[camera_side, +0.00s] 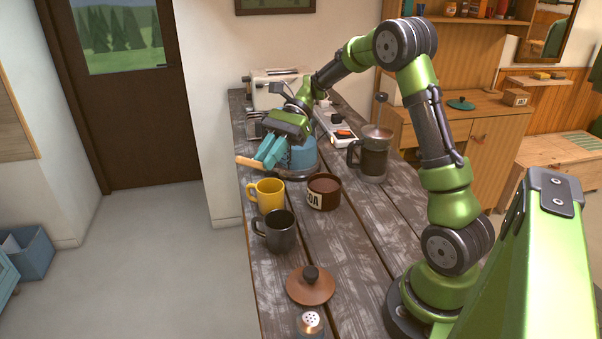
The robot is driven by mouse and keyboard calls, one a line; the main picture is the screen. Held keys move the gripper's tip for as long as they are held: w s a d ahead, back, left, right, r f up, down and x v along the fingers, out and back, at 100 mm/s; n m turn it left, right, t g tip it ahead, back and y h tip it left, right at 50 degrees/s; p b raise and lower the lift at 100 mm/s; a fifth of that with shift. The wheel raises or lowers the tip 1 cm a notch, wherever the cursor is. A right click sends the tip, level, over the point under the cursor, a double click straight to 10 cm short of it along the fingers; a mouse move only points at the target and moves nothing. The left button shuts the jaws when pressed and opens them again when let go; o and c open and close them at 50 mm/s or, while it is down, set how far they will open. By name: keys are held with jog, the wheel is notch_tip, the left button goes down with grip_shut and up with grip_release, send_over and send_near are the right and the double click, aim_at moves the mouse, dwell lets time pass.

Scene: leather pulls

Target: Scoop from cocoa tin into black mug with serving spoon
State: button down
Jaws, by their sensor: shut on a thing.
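The open cocoa tin (322,201) stands on the dark plank table, with a pale label on its front and brown contents. The black mug (281,235) stands upright nearer the camera, left of the tin, its handle to the left. My gripper (268,154) is behind the yellow mug and to the upper left of the tin, its teal fingers pointing down and left. It is shut on the serving spoon (249,163), whose light wooden handle sticks out to the left. The rest of the spoon is hidden.
A yellow mug (270,196) stands between the gripper and the black mug. A blue kettle (300,158) is close behind the fingers. A glass press (374,162) stands to the right. A brown lid (309,288) and a shaker (310,323) lie in front.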

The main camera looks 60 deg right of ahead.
jog(key=s+a+n+g+h, duration=0.2)
jog(key=a+n+g+h, duration=0.45)
jog(key=a, duration=0.75)
notch_tip(320, 180, down, 6)
jog(key=f+n, duration=0.1)
jog(key=n, duration=0.2)
jog(key=s+d+r+t+y, duration=0.1)
jog(key=s+d+t+y, duration=0.1)
jog(key=s, duration=0.3)
jog(key=shift+s+d+r+n+t+y, duration=0.15)
jog(key=shift+s+n+t+y, duration=0.05)
jog(key=shift+n+t+y, duration=0.2)
jog(key=shift+s+d+n+t+y, duration=0.45)
jog(key=shift+s+d+t+y, duration=0.3)
jog(key=shift+d, duration=0.35)
jog(key=shift+s, duration=0.1)
